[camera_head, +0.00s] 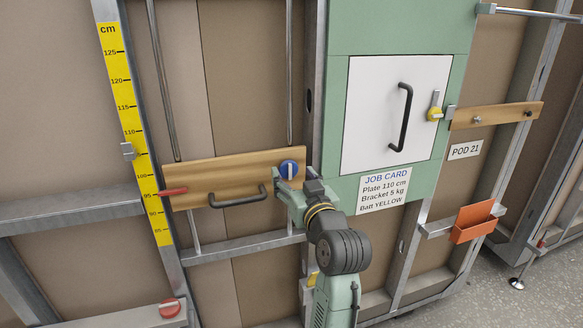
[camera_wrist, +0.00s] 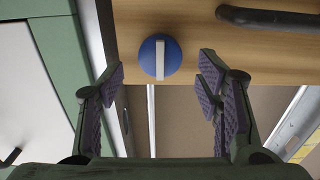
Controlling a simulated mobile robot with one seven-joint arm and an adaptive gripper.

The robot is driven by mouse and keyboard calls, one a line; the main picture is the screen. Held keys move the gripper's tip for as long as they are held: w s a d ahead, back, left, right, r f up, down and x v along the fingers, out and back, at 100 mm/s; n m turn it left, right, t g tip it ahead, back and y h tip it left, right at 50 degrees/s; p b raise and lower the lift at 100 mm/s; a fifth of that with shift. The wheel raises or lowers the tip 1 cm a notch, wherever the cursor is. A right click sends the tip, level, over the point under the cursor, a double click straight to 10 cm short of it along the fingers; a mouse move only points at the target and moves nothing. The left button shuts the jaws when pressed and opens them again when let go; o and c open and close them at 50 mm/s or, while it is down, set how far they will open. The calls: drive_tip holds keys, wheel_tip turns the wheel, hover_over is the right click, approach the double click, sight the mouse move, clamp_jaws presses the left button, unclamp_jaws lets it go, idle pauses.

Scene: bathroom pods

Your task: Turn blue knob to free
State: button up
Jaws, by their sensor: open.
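The blue knob (camera_head: 286,164) is round with a white bar across its face. It sits at the right end of a wooden plate (camera_head: 225,170) with a black handle and a red pointer. The knob also shows in the wrist view (camera_wrist: 148,59), where its white bar runs up and down. My gripper (camera_head: 292,177) is at the knob in the head view. In the wrist view my gripper (camera_wrist: 161,72) is open, with one finger on each side of the knob and visible gaps between. Neither finger appears to touch it. Any label on the knob is unreadable.
A yellow cm scale (camera_head: 130,115) stands left of the plate. An orange holder (camera_head: 473,222) is at right, a red knob (camera_head: 169,308) low left.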

sight(289, 169)
drive_tip(key=shift+x, duration=1.4)
drive_tip(key=shift+c, duration=0.3)
drive_tip(key=c, duration=1.1)
